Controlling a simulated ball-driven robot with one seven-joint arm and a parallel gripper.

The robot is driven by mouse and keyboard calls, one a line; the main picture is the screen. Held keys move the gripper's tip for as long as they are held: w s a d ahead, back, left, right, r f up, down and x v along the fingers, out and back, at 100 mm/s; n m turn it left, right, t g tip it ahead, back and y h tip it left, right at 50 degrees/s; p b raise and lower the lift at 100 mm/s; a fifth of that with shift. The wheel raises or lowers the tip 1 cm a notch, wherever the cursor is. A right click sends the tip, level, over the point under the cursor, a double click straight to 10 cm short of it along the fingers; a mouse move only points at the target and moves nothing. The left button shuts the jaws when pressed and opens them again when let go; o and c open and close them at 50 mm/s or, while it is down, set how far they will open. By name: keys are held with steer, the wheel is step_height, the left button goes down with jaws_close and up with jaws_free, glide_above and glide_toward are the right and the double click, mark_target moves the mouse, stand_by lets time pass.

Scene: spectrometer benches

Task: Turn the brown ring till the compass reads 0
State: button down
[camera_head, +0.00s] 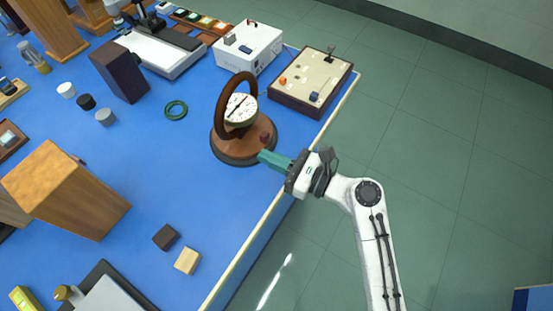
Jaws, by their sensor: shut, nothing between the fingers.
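The brown ring (220,103) stands upright on a round brown wooden base (232,152) near the blue bench's right edge. A white-faced compass (241,109) with a dark needle sits tilted inside the ring. Its scale figures are too small to read. A small reddish-brown knob (265,137) shows on the base's right side. My gripper (261,155) has teal fingers, shut and empty. Its tips are at the right edge of the base, close to the knob. I cannot tell whether they touch the base.
A beige-topped box (312,80) and a white box (248,47) stand behind the compass. A green ring (176,110) lies to its left, near a dark upright block (119,71). Two small blocks (166,237) lie in front. The blue bench (165,190) is clear left of the base.

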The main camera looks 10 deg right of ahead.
mark_target(222, 137)
steer(key=p+x, duration=0.1)
steer(key=x, duration=0.8)
steer(key=shift+w+a, duration=0.25)
steer(key=shift+a, duration=0.1)
steer(key=shift+x, duration=0.8)
steer(key=shift+s, duration=0.15)
